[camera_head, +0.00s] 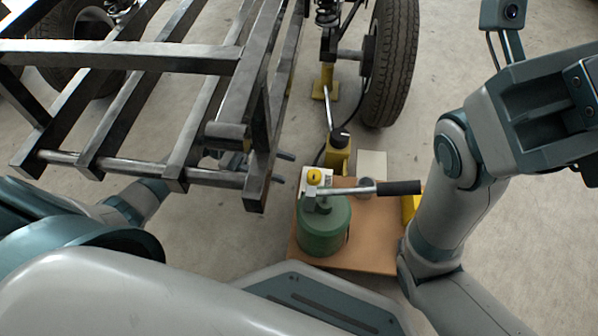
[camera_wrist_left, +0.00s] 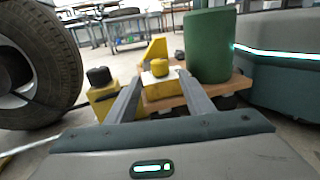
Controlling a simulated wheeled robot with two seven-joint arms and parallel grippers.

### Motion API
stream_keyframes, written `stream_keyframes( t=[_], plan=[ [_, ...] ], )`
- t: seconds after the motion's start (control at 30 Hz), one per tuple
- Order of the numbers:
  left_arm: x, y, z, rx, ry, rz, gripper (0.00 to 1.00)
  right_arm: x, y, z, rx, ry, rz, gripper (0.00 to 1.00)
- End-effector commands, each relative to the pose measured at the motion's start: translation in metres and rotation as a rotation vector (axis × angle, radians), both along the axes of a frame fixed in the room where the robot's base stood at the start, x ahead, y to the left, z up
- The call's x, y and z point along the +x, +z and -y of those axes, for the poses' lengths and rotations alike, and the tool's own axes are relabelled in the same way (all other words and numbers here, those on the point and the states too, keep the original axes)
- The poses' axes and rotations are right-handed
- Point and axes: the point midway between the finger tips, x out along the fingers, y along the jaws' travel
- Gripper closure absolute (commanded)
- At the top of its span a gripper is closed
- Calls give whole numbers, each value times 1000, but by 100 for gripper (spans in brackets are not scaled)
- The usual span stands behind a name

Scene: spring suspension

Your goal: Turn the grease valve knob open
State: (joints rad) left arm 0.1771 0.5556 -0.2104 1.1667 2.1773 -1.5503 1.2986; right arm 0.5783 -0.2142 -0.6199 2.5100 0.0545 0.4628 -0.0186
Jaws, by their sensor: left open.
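A round yellow knob (camera_head: 314,176) with a dark mark on top sits on a small white-topped block at the left edge of a wooden board (camera_head: 370,262). It looks like the grease valve knob. A green canister (camera_head: 323,228) with a lever and black grip stands beside it on the board. My left gripper (camera_head: 283,167) is open and empty, just left of the knob, partly hidden by the metal frame. In the left wrist view the yellow knob (camera_wrist_left: 160,67) lies ahead, between the two fingers, apparently apart from them.
The grey metal frame (camera_head: 258,150) overhangs my left arm. A yellow block (camera_head: 338,155) with a black knob stands just beyond the board, near a tyre (camera_head: 393,65). The canister's lever (camera_head: 360,190) extends right above the board. Floor at the far right is clear.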

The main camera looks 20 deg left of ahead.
Motion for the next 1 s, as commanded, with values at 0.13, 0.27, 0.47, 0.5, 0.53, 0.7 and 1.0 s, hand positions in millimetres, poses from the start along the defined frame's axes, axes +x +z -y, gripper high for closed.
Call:
stream_keyframes(
  t=[0.13, 0.27, 0.47, 0.5, 0.53, 0.7, 1.0],
  plan=[
    [-1, -2, -23, 1, 2, 0, 52, -2, -3, 0, 0, 3, 8, 62],
    [-2, -1, -34, 0, 0, 1, 52, -2, -4, 0, -1, 2, 10, 62],
    [-3, 0, -40, 0, 0, 1, 52, -3, -2, 1, 0, 0, 15, 62],
    [-3, 0, -40, 0, 0, 1, 52, -3, -2, 1, 2, 0, 14, 62],
    [-3, 0, -40, 0, 0, 1, 52, -3, -2, 1, 2, 0, 14, 62],
    [-3, 0, -39, 0, 0, 1, 52, -2, -2, 1, 2, 0, 12, 62],
    [-3, 0, -39, 0, 0, 1, 52, 0, -3, 1, 2, 3, -1, 62]
  ],
)
